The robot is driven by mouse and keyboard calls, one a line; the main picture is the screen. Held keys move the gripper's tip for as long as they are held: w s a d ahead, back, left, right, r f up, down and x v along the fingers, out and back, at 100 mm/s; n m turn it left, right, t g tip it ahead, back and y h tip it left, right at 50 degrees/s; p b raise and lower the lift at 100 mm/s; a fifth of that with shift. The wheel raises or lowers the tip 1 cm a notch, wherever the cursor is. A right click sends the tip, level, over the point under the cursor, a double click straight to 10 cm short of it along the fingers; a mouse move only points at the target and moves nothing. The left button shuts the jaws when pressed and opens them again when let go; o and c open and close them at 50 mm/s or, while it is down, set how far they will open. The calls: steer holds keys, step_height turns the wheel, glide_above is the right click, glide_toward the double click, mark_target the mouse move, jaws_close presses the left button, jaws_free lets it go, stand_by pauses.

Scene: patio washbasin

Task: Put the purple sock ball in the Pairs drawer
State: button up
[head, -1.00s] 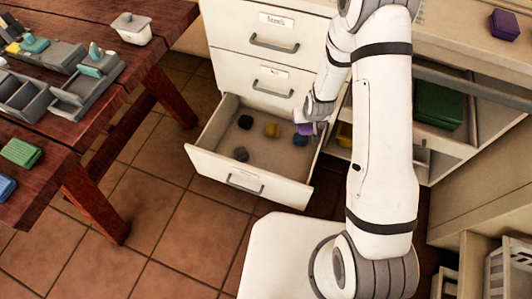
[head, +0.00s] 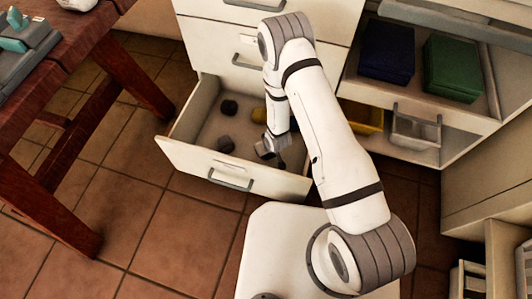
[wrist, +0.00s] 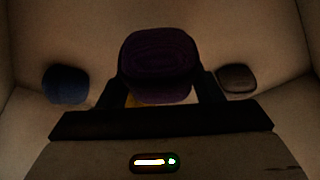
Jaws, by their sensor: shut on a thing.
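The purple sock ball (wrist: 160,62) is held between the fingers of my gripper (wrist: 160,85) in the wrist view. In the head view my gripper (head: 270,150) is over the open bottom drawer (head: 235,172), near its front, and the purple ball is hidden there. The drawer's label is too small to read. The wrist view shows a blue ball (wrist: 65,84) at left and a dark brownish ball (wrist: 237,79) at right. I cannot tell whether the purple ball touches the drawer floor.
Closed drawers (head: 240,45) stand above the open one. To the right, a shelf holds a dark blue stack (head: 387,52) and a green stack (head: 452,68), with a white bin (head: 415,132) and yellow bin (head: 362,116) below. A wooden table (head: 90,60) stands at left.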

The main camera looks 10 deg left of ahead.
steer(key=shift+a+f+b, duration=0.15)
steer(key=shift+f+b, duration=0.65)
steer(key=shift+f, duration=1.6)
steer(key=shift+s, duration=0.1)
steer(key=shift+f, duration=0.25)
steer(key=o, duration=1)
steer(key=shift+r, duration=0.1)
steer(key=shift+c, duration=0.2)
steer(key=shift+r, duration=0.3)
steer(key=p+v, duration=0.3)
steer(key=v, duration=0.4)
steer(key=shift+r, duration=0.1)
